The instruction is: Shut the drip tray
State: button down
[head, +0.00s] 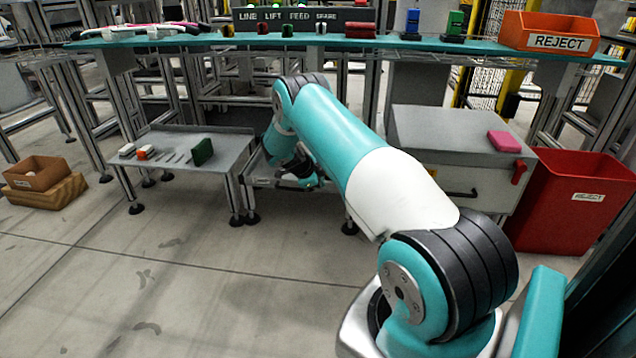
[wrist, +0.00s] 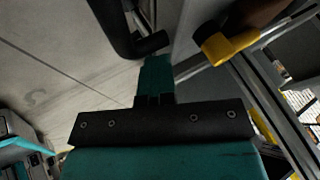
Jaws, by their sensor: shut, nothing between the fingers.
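A shallow grey metal tray (head: 262,176), likely the drip tray, shows under the bench between the low side table and the grey cabinet. My arm hides much of it, so I cannot tell how far it stands out. My gripper (head: 308,180) is low in front of it, partly hidden by my arm. In the wrist view my gripper (wrist: 155,65) has its teal fingers shut with nothing between them. A black bar (wrist: 120,25), possibly a handle, lies just beyond the fingertips; contact is unclear. A grey metal edge (wrist: 190,70) runs to their right.
A low side table (head: 190,148) with small parts stands left. A grey cabinet (head: 455,140) carrying a pink block (head: 504,141) and a red reject bin (head: 575,200) stand right. A yellow-and-black piece (wrist: 225,46) is near my fingers. The floor at front left is clear.

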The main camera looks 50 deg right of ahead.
jog(key=s+a+r+p, duration=0.1)
jog(key=a+r+p, duration=0.6)
jog(key=a+r, duration=0.1)
jog(key=shift+s+a+p, duration=0.15)
jog(key=shift+a+p, duration=0.15)
jog(key=shift+a, duration=0.35)
